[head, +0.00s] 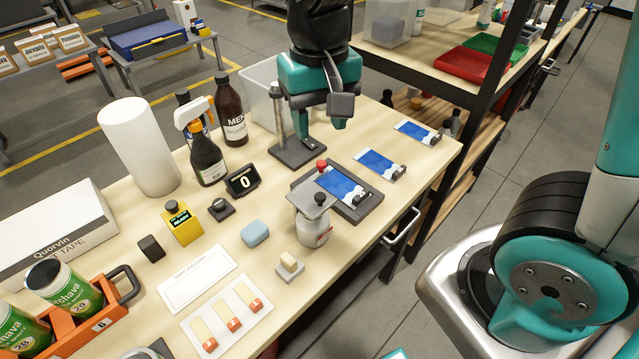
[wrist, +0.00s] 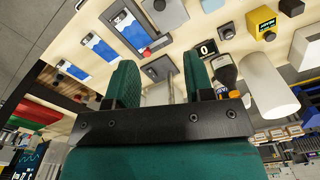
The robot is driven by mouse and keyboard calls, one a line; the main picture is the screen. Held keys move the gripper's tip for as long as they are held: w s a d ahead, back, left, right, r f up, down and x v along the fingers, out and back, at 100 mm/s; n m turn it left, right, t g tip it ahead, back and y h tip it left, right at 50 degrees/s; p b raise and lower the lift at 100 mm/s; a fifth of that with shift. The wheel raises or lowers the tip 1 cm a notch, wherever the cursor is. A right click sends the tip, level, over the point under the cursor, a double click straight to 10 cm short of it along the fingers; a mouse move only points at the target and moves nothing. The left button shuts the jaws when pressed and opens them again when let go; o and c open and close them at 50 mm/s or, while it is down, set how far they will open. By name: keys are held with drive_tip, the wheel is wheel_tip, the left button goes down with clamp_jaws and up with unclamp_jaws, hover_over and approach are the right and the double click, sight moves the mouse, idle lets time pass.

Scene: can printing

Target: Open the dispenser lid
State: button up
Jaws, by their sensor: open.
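The dispenser appears to be the white jar (head: 312,232) at the front of the workbench. A square grey plate lid (head: 304,199) with a dark knob lies across its top and looks closed. The lid also shows at the top of the wrist view (wrist: 178,18). My gripper (head: 320,122) is open and empty, behind the jar and apart from it. It hangs above a dark stand with a pole. In the wrist view, the two teal fingers (wrist: 162,70) stand apart, with the pole seen between them. The jar's inside is hidden by the lid.
A dark frame (head: 360,209) with a blue-and-white sheet and red knob lies beside the jar. The dark stand (head: 300,152) is below my gripper. Brown and spray bottles (head: 207,160) and a white roll (head: 140,150) stand left. A blue block (head: 255,233) lies left of the jar.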

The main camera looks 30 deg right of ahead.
sight(320, 195)
wheel_tip(320, 195, down, 16)
drive_tip(key=shift+s+r+p, duration=0.1)
drive_tip(key=shift+r+p, duration=0.1)
drive_tip(key=shift+p, duration=0.45)
drive_tip(key=shift+c, duration=0.2)
drive_tip(key=shift+r, duration=0.1)
clamp_jaws()
